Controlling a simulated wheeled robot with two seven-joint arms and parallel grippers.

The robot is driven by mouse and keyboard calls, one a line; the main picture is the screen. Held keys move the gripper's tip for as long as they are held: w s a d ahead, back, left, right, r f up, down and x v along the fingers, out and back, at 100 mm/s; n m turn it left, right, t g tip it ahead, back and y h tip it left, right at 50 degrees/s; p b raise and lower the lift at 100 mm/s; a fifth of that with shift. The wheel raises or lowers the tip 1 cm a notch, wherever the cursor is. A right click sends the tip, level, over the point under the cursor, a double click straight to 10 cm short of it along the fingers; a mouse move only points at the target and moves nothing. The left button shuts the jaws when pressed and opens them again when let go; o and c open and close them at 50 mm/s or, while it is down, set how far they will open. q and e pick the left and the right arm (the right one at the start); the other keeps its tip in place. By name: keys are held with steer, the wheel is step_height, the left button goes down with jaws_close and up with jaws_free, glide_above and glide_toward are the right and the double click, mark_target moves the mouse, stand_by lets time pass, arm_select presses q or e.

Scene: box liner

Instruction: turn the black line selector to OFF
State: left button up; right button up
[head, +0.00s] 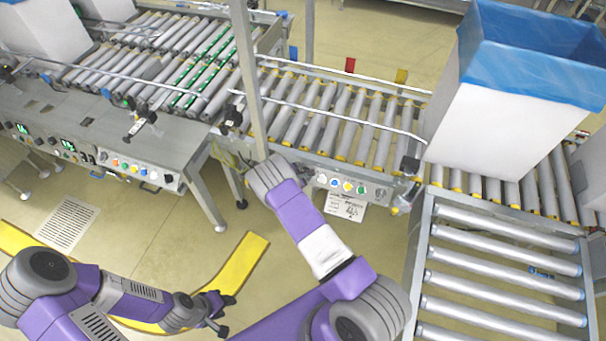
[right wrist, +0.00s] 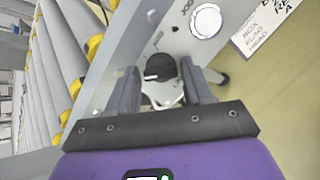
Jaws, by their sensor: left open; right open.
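The black line selector (right wrist: 161,67) shows in the right wrist view as a round black knob on a grey panel, with a white mark toward its lower left. My right gripper (right wrist: 158,75) is open, one finger on each side of the knob; I cannot tell whether they touch it. In the head view my right arm reaches the left end of the roller conveyor's control panel (head: 350,187), and the wrist hides the selector. My left gripper (head: 222,314) is open and empty, low above the floor, away from the panel.
A round white button (right wrist: 205,20) and a paper label (right wrist: 268,25) are close to the selector. A metal post (head: 247,75) stands beside my right wrist. A white box with a blue liner (head: 500,120) stands on the right conveyor. Another button panel (head: 140,170) is at left.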

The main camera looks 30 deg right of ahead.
steer(key=shift+d+f, duration=0.1)
steer(key=shift+c, duration=0.5)
steer(key=c, duration=0.7)
steer(key=m+g+b, duration=0.1)
steer(key=m+b, duration=0.3)
steer(key=shift+w+f+m, duration=0.1)
steer(key=shift+f+m, duration=0.05)
steer(key=shift+m, duration=0.15)
steer(key=shift+m+g+y+b, duration=0.5)
steer(key=shift+m+b, duration=1.55)
steer(key=shift+m, duration=0.25)
steer(key=shift+r, duration=0.2)
steer(key=o, duration=0.8)
